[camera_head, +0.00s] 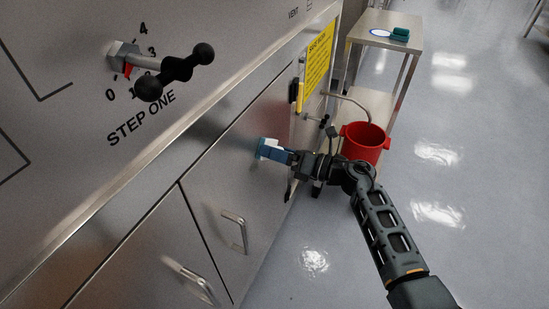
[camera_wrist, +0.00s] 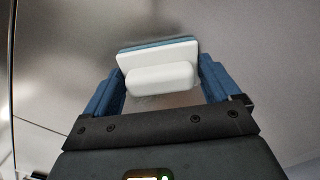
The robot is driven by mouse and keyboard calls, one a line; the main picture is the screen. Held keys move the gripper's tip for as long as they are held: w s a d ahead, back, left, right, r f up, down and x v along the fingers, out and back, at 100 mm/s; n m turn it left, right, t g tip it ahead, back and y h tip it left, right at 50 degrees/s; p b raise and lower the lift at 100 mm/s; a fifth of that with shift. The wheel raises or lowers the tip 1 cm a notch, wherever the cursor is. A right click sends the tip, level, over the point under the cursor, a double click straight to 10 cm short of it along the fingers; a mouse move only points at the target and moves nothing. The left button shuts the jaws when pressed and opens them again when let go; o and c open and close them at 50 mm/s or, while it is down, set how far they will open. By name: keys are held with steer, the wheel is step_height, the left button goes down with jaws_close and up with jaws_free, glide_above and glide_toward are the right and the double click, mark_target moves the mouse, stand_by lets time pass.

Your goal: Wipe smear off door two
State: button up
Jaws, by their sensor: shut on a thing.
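A white block with a raised grip and a blue-grey pad (camera_wrist: 157,55) is held between the blue fingers of my gripper (camera_wrist: 162,82) in the wrist view. In the head view my gripper (camera_head: 272,151) is shut on this wiping block (camera_head: 262,147), with its pad side toward the steel cabinet door (camera_head: 225,170). The pad is at or very close to the door face; I cannot tell whether it touches. This door has a bar handle (camera_head: 234,230) lower down. I see no door number and no clear smear; the block and fingers hide part of the surface.
A second handle (camera_head: 190,279) is on the neighbouring door at lower left. A black knob lever (camera_head: 177,70) sticks out above. Floor at right is clear.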

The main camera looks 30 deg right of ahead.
mark_target(277, 141)
steer(key=shift+w+d+f+b, duration=0.15)
steer(key=shift+w+d+b, duration=0.65)
steer(key=shift+d, duration=0.25)
steer(key=shift+w+d, duration=0.4)
steer(key=shift+d, duration=0.1)
steer(key=shift+s, duration=0.1)
steer(key=shift+s+a+r+p, duration=0.1)
steer(key=shift+s+a+p, duration=0.4)
steer(key=shift+a, duration=0.2)
steer(key=shift+s+a+r+p, duration=0.1)
steer(key=shift+s+a+p, duration=0.25)
steer(key=shift+s+a, duration=0.3)
steer(key=shift+s+a+p, duration=0.5)
steer(key=shift+s+a, duration=0.25)
steer(key=shift+a, duration=0.45)
steer(key=shift+s+a+p, duration=0.55)
steer(key=shift+s+a, duration=0.25)
steer(key=shift+a, duration=0.35)
steer(key=shift+s+a+p, duration=0.5)
steer(key=shift+s+a, duration=0.25)
steer(key=shift+a, duration=0.45)
steer(key=shift+s, duration=0.1)
steer(key=shift+p+v, duration=0.7)
steer(key=shift+v, duration=2.3)
